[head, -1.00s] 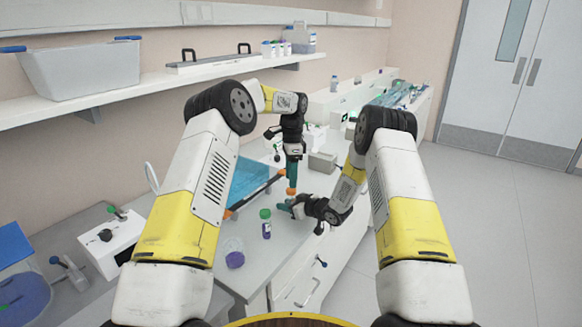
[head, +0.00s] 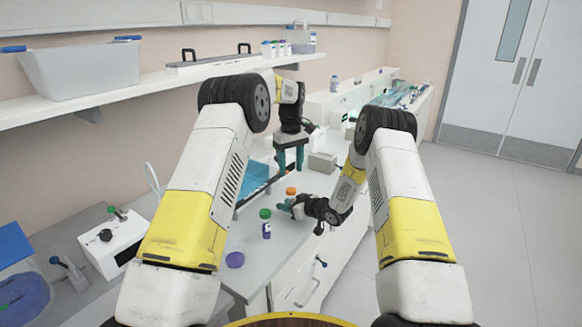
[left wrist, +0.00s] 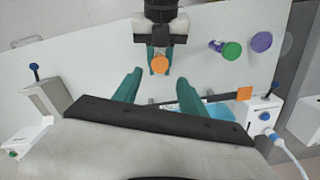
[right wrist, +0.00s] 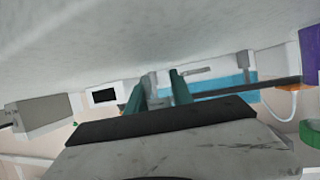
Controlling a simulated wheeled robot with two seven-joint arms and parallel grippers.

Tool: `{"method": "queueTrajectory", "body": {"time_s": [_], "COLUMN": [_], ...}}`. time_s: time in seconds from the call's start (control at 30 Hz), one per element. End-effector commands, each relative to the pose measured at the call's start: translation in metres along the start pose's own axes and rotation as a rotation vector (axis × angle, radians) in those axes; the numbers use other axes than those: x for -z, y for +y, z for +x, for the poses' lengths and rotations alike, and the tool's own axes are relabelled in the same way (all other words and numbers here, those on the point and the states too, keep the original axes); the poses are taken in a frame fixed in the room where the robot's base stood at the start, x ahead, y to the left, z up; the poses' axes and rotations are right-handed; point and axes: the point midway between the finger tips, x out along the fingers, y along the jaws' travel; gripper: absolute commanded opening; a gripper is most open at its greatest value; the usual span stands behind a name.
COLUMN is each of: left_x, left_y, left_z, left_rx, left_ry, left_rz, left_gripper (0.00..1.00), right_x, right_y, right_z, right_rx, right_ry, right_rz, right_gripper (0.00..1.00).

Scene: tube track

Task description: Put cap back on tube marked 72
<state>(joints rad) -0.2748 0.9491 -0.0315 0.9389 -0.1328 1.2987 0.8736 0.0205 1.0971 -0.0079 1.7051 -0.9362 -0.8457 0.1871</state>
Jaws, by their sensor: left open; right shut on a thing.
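The orange cap (head: 291,190) sits on top of the tube held by my right gripper (head: 284,205), low over the bench. The cap also shows in the left wrist view (left wrist: 159,64). In the right wrist view the pale tube (right wrist: 155,90) is between the shut fingers; its marking is unreadable, and I cannot tell how firmly the cap sits. My left gripper (head: 290,168) is open and empty, pointing down just above the cap with its fingers apart from it.
A green-capped tube (head: 266,222) stands on the bench to the left of my right gripper. A blue translucent rack or tray (head: 256,178) lies behind, partly hidden by my left arm. A shelf (head: 150,90) runs along the wall.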

Motion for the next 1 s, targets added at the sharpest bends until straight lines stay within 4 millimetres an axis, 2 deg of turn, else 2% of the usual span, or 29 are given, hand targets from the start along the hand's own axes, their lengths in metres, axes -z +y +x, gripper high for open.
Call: {"method": "queueTrajectory", "body": {"time_s": [0.43,0.8,1.0], "left_x": [0.0,0.0,0.0], "left_y": [0.0,0.0,0.0], "left_z": [0.005,0.058,0.077], "left_rx": [0.0,0.001,0.001], "left_ry": [0.0,0.0,0.0], "left_rz": [-0.012,-0.01,-0.01], "left_gripper": [0.49,0.49,0.49], "right_x": [0.0,0.0,0.0], "right_y": [0.0,0.0,0.0], "right_z": [0.0,0.0,0.0], "right_rx": [0.0,0.0,0.0], "right_ry": [0.0,0.0,0.0], "right_rz": [0.0,0.0,0.0], "right_gripper": [0.0,0.0,0.0]}}
